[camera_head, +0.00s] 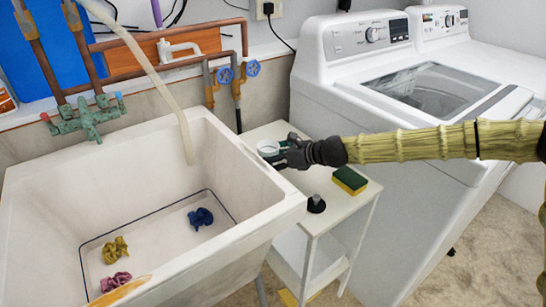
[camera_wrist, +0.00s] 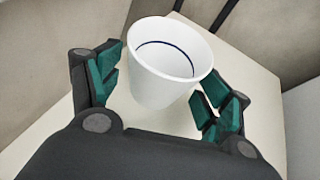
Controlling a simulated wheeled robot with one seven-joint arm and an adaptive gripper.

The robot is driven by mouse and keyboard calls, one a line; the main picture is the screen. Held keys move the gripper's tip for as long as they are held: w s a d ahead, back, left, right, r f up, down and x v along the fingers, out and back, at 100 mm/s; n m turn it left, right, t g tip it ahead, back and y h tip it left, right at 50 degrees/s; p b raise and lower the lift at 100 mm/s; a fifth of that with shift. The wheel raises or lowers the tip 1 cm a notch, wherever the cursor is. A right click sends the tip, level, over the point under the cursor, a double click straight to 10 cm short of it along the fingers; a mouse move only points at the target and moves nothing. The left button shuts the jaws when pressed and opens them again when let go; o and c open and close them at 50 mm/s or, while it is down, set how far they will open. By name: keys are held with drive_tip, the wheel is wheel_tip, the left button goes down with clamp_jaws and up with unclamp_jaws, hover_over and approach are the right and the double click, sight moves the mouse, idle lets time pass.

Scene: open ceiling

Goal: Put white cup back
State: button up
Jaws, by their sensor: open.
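The white cup (camera_wrist: 166,82) stands upright on the small white side table (camera_wrist: 253,95), with a dark line inside its rim. In the head view the cup (camera_head: 268,148) is near the table's back left corner, partly hidden by my gripper. My gripper (camera_wrist: 160,95) is open, with green finger pads on both sides of the cup. The left pads look close to the cup and the right pads close to its lower side; I cannot tell whether either touches. In the head view my gripper (camera_head: 284,155) reaches in from the right.
A yellow and green sponge (camera_head: 350,180) and a dark stopper-like object (camera_head: 316,204) are on the side table. The deep white sink (camera_head: 60,185) at left holds crumpled blue, yellow and pink cloths. A white washing machine (camera_head: 345,115) stands close at the right.

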drive_tip(key=v, duration=1.2)
drive_tip(key=shift+p, duration=0.4)
drive_tip(key=shift+r, duration=0.15)
